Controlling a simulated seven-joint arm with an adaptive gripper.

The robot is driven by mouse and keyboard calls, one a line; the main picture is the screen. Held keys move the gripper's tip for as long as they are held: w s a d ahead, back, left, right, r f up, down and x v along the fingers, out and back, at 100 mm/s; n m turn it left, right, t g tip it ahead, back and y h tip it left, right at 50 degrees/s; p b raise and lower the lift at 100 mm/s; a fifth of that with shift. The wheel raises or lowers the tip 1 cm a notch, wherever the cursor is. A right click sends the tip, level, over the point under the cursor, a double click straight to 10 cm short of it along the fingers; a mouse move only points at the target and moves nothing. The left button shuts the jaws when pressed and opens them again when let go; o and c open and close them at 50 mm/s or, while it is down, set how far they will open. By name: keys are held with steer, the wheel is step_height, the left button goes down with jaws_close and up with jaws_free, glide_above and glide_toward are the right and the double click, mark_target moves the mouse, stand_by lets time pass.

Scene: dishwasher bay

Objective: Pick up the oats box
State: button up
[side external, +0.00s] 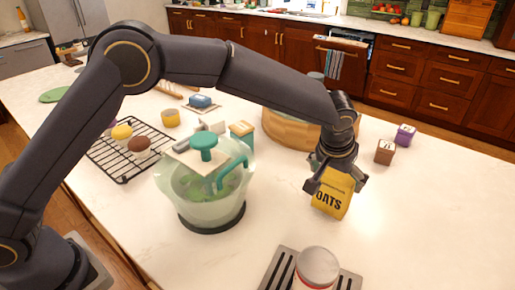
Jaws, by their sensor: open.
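The oats box (331,199) is yellow with dark "OATS" lettering and stands slightly tilted in the picture on the white counter, right of centre. My gripper (336,187) is directly above it, pointing down, with its open fingers at either side of the box's upper part. The top of the box is hidden behind the gripper. I cannot tell whether the fingers touch the box.
A pale green salad spinner (210,203) stands left of the box. A slotted grey tray (281,265) with a lidded jar (316,268) is in front. A round wooden board (285,131) lies behind. Brown (385,152) and purple (405,135) boxes stand right. Counter right of the oats is clear.

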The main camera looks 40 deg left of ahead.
steer(key=x, duration=0.4)
steer(key=shift+w+f, duration=0.1)
steer(key=shift+w, duration=0.1)
steer(key=shift+c, duration=0.4)
steer(key=c, duration=0.7)
